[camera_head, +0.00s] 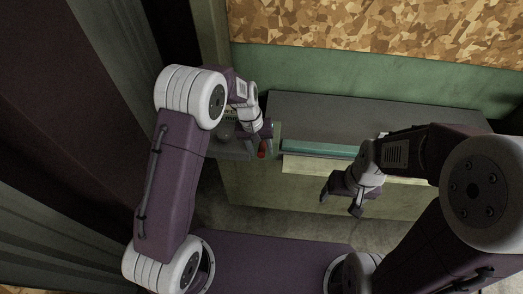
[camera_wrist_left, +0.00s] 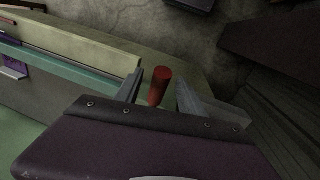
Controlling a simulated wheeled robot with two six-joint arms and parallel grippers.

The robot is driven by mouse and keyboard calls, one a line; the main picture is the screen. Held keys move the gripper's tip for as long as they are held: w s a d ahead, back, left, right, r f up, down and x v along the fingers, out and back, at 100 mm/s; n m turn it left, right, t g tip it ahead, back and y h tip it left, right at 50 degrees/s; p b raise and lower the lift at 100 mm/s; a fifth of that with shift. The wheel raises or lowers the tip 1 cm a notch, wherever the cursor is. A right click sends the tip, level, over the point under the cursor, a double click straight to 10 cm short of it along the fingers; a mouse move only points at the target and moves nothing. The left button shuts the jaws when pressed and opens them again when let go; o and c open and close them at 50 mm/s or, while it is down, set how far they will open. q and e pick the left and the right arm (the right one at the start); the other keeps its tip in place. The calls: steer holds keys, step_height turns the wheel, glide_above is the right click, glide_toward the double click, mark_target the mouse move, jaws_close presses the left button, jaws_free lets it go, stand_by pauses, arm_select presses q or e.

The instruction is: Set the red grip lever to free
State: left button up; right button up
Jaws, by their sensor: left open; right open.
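The red grip lever (camera_head: 262,150) shows as a small red tip just below my left gripper (camera_head: 262,134) in the head view. In the left wrist view the lever (camera_wrist_left: 160,86) is a short red cylinder between the two fingers of my left gripper (camera_wrist_left: 157,92). The fingers are open, with gaps visible on both sides of it. The lever's base is hidden behind the gripper body. My right gripper (camera_head: 340,197) is open and empty, in front of the bench and away from the lever.
A bench with a grey top (camera_head: 350,116) and a teal strip (camera_head: 320,149) runs to the right of the lever. A grey box with a round knob (camera_head: 226,133) sits left of the lever, partly hidden by my left arm. Bare floor (camera_head: 300,216) lies in front.

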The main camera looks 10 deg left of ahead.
arm_select(q)
step_height(320, 180, down, 2)
steer(key=shift+a+f, duration=0.1)
steer(key=shift+f, duration=0.1)
steer(key=shift+d+f, duration=0.25)
steer(key=shift+d, duration=0.15)
steer(key=shift+c, duration=1)
jaws_close()
steer(key=shift+r, duration=0.1)
